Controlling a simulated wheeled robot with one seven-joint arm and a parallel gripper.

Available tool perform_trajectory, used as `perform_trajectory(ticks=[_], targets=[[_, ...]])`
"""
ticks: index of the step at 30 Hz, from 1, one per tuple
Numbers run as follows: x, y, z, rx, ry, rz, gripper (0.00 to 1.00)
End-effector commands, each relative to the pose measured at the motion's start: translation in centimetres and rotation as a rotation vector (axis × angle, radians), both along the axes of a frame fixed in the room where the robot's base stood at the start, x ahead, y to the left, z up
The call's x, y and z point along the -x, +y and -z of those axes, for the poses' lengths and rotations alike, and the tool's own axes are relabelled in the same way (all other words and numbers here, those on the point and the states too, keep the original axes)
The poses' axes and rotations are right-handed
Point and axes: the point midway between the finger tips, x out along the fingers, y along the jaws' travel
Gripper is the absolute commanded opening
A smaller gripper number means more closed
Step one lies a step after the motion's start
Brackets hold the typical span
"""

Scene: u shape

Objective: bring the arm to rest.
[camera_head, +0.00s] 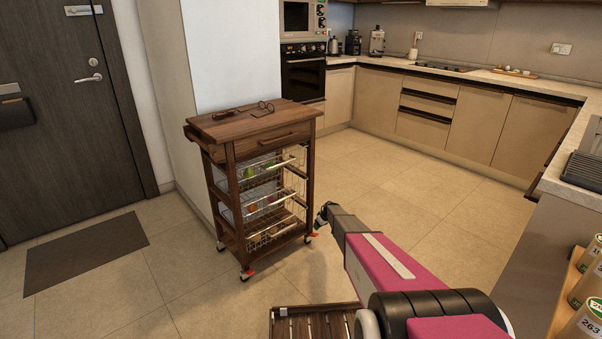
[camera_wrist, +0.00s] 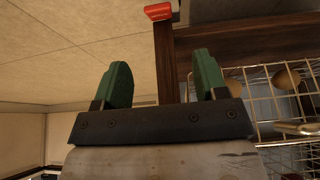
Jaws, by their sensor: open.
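My gripper (camera_wrist: 162,85) shows in the wrist view with its two green fingers wide apart and nothing between them. In the head view my arm (camera_head: 385,258) reaches from the lower right toward the wooden kitchen cart, and the gripper end (camera_head: 324,213) is beside the cart's lower right side. In the wrist view a dark wooden leg of the cart (camera_wrist: 166,50) with a red caster part (camera_wrist: 158,12) lies behind the fingers. I cannot tell whether the gripper touches the cart.
The wooden cart (camera_head: 262,127) bears glasses (camera_head: 263,108) and has wire baskets (camera_head: 268,195). A slatted wooden piece (camera_head: 312,322) lies below my arm. Jars (camera_head: 584,325) stand at the right edge. Beige floor (camera_head: 420,200) is clear between cart and cabinets. A dark mat (camera_head: 85,252) lies left.

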Motion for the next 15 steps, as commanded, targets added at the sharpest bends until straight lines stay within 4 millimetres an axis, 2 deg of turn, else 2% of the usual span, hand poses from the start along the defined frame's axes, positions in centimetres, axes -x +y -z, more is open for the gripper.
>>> perform_trajectory(ticks=[5,10,15], targets=[[0.8,1.3,-4.1,-0.05,-0.139,0.007,0.66],[1.8,2.2,-11.0,-0.092,-0.378,0.063,0.66],[4.0,1.2,-18.5,-0.069,-0.6,0.192,0.66]])
